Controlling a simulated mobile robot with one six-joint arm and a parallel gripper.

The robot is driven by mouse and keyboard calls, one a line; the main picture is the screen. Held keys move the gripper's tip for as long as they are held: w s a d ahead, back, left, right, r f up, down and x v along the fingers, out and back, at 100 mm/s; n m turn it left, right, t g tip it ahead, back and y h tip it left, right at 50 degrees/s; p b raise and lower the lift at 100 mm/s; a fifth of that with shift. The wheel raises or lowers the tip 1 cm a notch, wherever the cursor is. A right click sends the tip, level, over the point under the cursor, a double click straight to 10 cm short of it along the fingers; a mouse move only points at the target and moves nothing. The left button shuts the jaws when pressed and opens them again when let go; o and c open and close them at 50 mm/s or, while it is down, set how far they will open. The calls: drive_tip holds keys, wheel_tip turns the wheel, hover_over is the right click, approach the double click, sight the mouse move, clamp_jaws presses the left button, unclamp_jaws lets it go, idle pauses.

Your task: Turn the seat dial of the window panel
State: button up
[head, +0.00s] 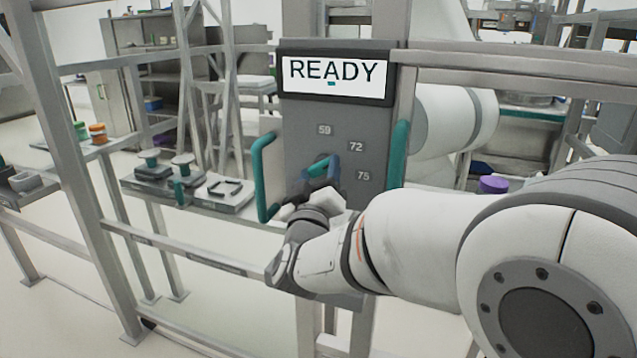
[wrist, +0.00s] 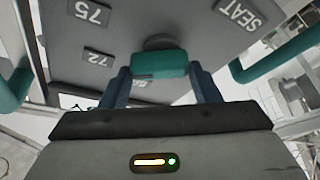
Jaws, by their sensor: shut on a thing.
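The window panel (head: 300,120) is a grey upright plate in the middle of the head view, with a screen (head: 335,77) reading READY. Its seat dial (head: 318,168) is a teal bar knob on a dark round stem, and it shows larger in the wrist view (wrist: 160,64). My gripper (head: 325,167) reaches the panel from the lower right. In the wrist view its two blue fingers (wrist: 160,76) are shut on the teal knob, one at each end. The dial's pointer cannot be made out.
Teal handles flank the panel on the left (head: 262,180) and right (head: 398,150). Grey rails and posts run beside it. A shelf (head: 215,205) at left carries small fixtures. A purple round thing (head: 493,185) sits at right behind my arm.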

drive_tip(key=f+m+h+b, duration=0.1)
drive_tip(key=m+b, duration=0.1)
drive_tip(key=shift+b, duration=0.4)
drive_tip(key=m+h+b, duration=0.2)
drive_tip(key=m+b, duration=0.2)
drive_tip(key=shift+a, duration=0.1)
drive_tip(key=m+h+b, duration=0.1)
drive_tip(key=m+b, duration=0.1)
drive_tip(key=m, duration=0.1)
drive_tip(key=m+g+h+b, duration=0.1)
drive_tip(key=m+h+b, duration=0.1)
drive_tip(key=m, duration=0.1)
drive_tip(key=shift+r, duration=0.2)
drive_tip(key=shift+r+m+h, duration=0.1)
drive_tip(key=shift+m+h, duration=0.2)
drive_tip(key=shift+m, duration=0.1)
drive_tip(key=o, duration=1)
drive_tip(key=shift+a, duration=0.1)
